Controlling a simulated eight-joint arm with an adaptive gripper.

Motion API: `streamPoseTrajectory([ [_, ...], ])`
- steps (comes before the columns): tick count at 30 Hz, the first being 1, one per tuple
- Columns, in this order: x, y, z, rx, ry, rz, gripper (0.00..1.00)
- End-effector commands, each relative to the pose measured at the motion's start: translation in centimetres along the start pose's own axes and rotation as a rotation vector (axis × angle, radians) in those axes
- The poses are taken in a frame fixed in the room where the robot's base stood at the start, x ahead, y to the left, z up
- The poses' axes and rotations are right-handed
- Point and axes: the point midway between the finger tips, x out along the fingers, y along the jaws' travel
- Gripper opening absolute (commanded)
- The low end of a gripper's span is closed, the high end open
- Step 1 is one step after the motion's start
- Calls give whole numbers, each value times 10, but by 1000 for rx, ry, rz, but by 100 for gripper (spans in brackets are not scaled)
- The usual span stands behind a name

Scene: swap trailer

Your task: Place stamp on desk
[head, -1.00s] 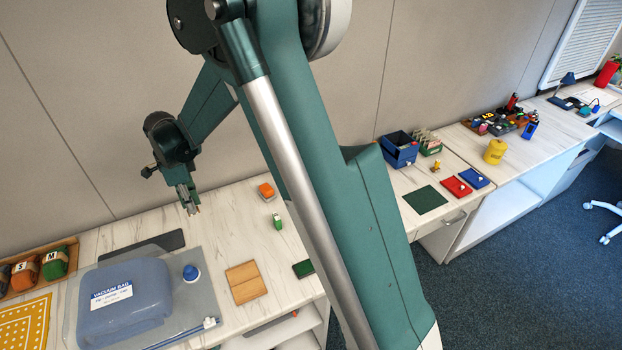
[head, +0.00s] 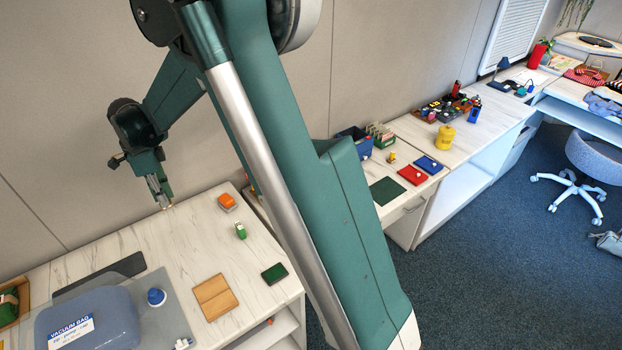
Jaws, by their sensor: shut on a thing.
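My gripper (head: 163,204) points down above the back of the near marbled desk (head: 170,240), at left of centre. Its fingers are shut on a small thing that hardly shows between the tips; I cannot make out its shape. A small green-and-white stamp-like piece (head: 240,231) stands on this desk to the right of the gripper, apart from it. A yellow stamp-like piece (head: 391,157) stands on the farther desk, near a red pad (head: 412,176) and a blue pad (head: 431,165).
An orange block (head: 228,202), a dark green pad (head: 274,273), a tan wooden board (head: 214,297) and a blue vacuum bag (head: 110,312) lie on the near desk. A green mat (head: 387,191) and a yellow pot (head: 446,137) are on the farther desk. My arm hides the middle.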

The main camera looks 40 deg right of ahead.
Motion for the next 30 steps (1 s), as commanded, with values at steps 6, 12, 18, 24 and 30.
streamPoseTrajectory([
  [6,1,-33,-59,95,-1,0,2],
  [12,1,-58,-113,180,-1,0,2],
  [18,1,-80,-170,265,-2,0,2],
  [24,0,-97,-229,349,-3,0,2],
  [30,1,-109,-289,434,-3,-1,2],
])
